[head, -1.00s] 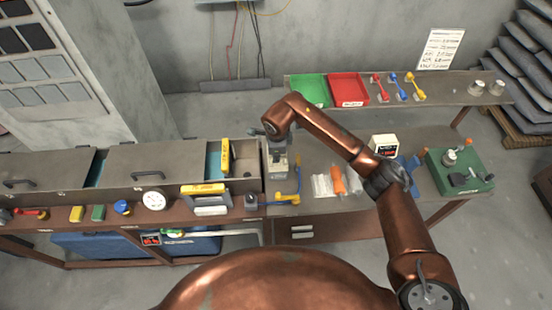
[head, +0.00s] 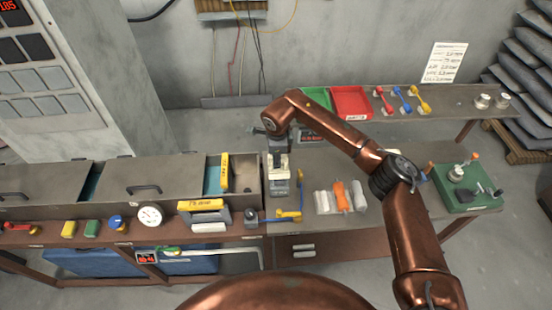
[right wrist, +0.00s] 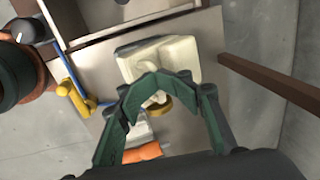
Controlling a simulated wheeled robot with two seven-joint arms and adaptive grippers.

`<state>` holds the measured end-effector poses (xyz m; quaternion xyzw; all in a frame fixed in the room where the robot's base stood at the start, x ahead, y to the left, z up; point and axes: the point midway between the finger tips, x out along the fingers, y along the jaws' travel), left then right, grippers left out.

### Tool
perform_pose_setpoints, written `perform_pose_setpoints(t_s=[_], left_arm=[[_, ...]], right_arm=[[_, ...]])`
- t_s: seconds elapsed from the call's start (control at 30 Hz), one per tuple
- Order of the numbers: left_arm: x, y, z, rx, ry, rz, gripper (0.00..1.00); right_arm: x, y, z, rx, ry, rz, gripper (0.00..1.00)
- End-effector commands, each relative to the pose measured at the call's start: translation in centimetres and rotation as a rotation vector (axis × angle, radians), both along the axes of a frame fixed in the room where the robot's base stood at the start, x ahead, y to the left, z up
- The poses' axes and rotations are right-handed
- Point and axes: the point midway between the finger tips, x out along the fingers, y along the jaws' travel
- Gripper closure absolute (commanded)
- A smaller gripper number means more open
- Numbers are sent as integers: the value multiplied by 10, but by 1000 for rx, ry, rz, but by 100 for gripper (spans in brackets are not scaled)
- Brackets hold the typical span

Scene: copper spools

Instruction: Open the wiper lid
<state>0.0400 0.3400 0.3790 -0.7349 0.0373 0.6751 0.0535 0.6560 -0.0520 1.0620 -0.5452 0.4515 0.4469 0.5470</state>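A cream, box-like object (right wrist: 172,56), which I take to be the wiper, lies just beyond my right fingers in the right wrist view. In the head view a cream top (head: 279,162) shows above a greyer part (head: 281,184), directly below my right gripper (head: 278,146). Whether the lid is raised is unclear. The green fingers of my right gripper (right wrist: 154,80) arch inward and their tips come close together. A yellow round part (right wrist: 159,105) shows between them. Contact at the tips is hidden. My left gripper is not in view.
White and orange rolls (head: 341,197) lie right of the cream object, and a blue-and-yellow handled tool (head: 289,215) in front of it. An open metal bin (head: 246,184) stands to the left. A red tray (head: 351,102) is on the back shelf, and a green case (head: 466,195) at right.

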Motion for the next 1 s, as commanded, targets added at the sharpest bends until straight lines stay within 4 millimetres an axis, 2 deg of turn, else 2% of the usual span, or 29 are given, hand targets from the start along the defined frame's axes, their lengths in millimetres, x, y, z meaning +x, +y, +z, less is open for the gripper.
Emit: perform_pose_setpoints(t_s=[0.37, 1.0], left_arm=[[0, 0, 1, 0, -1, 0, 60], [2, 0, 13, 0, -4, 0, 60]], right_arm=[[1, -2, 0, -3, 0, -2, 76], [12, 0, 42, -2, -1, 0, 76]])
